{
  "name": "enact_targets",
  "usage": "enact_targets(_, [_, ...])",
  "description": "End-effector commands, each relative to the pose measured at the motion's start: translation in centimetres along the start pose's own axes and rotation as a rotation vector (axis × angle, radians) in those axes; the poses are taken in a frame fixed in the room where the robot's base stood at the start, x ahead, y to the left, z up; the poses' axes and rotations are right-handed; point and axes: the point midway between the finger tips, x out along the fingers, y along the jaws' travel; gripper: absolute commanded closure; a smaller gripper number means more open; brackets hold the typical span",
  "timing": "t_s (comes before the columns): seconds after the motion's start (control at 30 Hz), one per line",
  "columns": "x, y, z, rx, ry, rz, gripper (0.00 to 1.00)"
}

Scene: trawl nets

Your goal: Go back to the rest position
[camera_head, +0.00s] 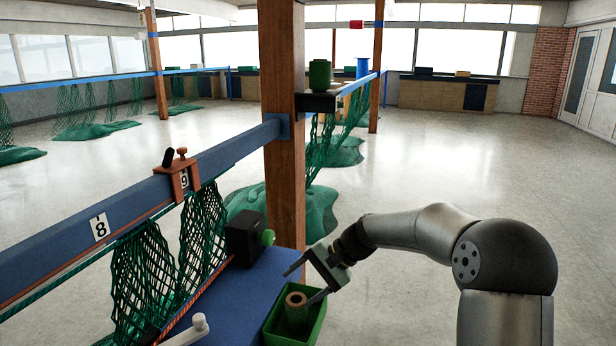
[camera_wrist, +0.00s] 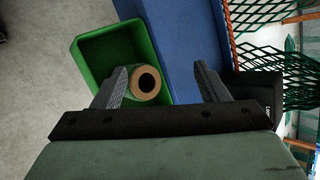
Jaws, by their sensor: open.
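My gripper (camera_head: 307,281) is open, with its fingers pointing left and down above the green bin at the blue table's edge. In the wrist view my gripper (camera_wrist: 163,82) shows its two fingers spread apart with nothing between them at the tips. A twine spool (camera_head: 296,310) with a cardboard core stands in the green bin (camera_head: 318,325). In the wrist view the spool (camera_wrist: 139,90) lies close beside the left finger, inside the bin (camera_wrist: 90,48). I cannot tell whether the finger touches it.
The blue table (camera_head: 235,290) carries a black box (camera_head: 245,238) with a green knob and a white handle (camera_head: 190,330). A blue beam (camera_head: 60,235) with green netting (camera_head: 150,270) runs along the left. A wooden post (camera_head: 284,120) stands behind the bin. Open floor (camera_head: 400,150) lies beyond.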

Motion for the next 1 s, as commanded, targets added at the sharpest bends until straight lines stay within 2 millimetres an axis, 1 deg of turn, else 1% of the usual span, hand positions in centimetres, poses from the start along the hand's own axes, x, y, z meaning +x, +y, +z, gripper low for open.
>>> enact_targets(0.03, [-0.8,1.1,2.8,-0.050,0.032,0.096,0.32])
enact_targets(0.07, [-1.2,2.1,4.2,-0.079,0.050,0.152,0.32])
enact_targets(0.1, [-1.9,3.6,6.1,-0.115,0.072,0.224,0.32])
enact_targets(0.17, [-3.2,5.8,8.8,-0.168,0.105,0.324,0.32])
enact_targets(0.2, [-4.1,7.3,10.6,-0.202,0.125,0.386,0.32])
enact_targets(0.27, [-5.6,9.8,13.2,-0.252,0.153,0.473,0.32])
enact_targets(0.3, [-6.6,11.4,14.9,-0.283,0.169,0.524,0.32])
enact_targets(0.37, [-7.9,13.8,17.4,-0.328,0.188,0.593,0.32])
enact_targets(0.4, [-8.7,15.4,18.8,-0.356,0.198,0.633,0.32])
enact_targets(0.5, [-10.0,18.8,21.9,-0.416,0.213,0.706,0.32])
enact_targets(0.6, [-10.7,21.2,23.8,-0.460,0.219,0.751,0.32])
enact_targets(0.7, [-10.9,22.6,24.8,-0.483,0.219,0.772,0.32])
enact_targets(0.77, [-10.9,22.9,24.9,-0.489,0.219,0.777,0.32])
enact_targets(1.0, [-10.9,22.9,24.9,-0.489,0.219,0.777,0.32])
